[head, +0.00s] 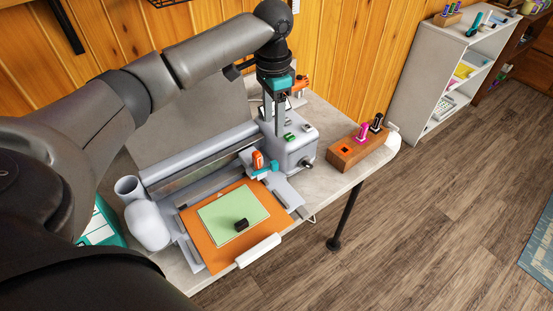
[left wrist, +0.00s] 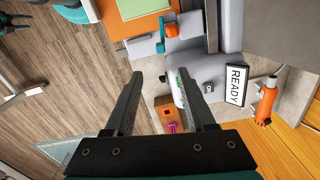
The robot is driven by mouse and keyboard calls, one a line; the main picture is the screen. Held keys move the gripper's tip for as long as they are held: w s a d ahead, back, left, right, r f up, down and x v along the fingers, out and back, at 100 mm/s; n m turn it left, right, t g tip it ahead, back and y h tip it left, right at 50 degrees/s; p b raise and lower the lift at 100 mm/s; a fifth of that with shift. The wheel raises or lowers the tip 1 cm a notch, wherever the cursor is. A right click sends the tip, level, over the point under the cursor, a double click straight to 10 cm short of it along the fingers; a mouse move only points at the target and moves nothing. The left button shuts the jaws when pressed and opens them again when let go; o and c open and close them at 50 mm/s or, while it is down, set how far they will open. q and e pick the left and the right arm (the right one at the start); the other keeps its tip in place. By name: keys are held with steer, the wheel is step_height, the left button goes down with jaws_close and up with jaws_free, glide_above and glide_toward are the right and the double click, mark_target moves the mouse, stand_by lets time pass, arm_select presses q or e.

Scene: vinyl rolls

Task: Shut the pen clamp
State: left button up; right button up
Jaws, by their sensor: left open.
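The pen clamp, an orange lever (head: 258,160) above a teal piece (head: 266,169), sits on the grey cutting machine (head: 292,150) near its right end. The lever appears raised. In the left wrist view the orange lever (left wrist: 172,30) and teal piece (left wrist: 160,44) are beyond the fingertips. My left gripper (head: 276,128) points down over the machine's right end, behind and to the right of the clamp in the head view. Its two fingers (left wrist: 160,76) are apart, with nothing held between them. My right gripper is not visible.
An orange mat (head: 205,254) bears a green sheet (head: 218,217) and a small black piece (head: 241,224). A wooden block (head: 345,158) with pink and black tools stands at the table's right.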

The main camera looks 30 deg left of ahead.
mark_target(274, 163)
arm_select(q)
step_height(274, 163, down, 14)
steer(key=shift+r+b, duration=0.1)
steer(key=shift+b, duration=0.6)
jaws_close()
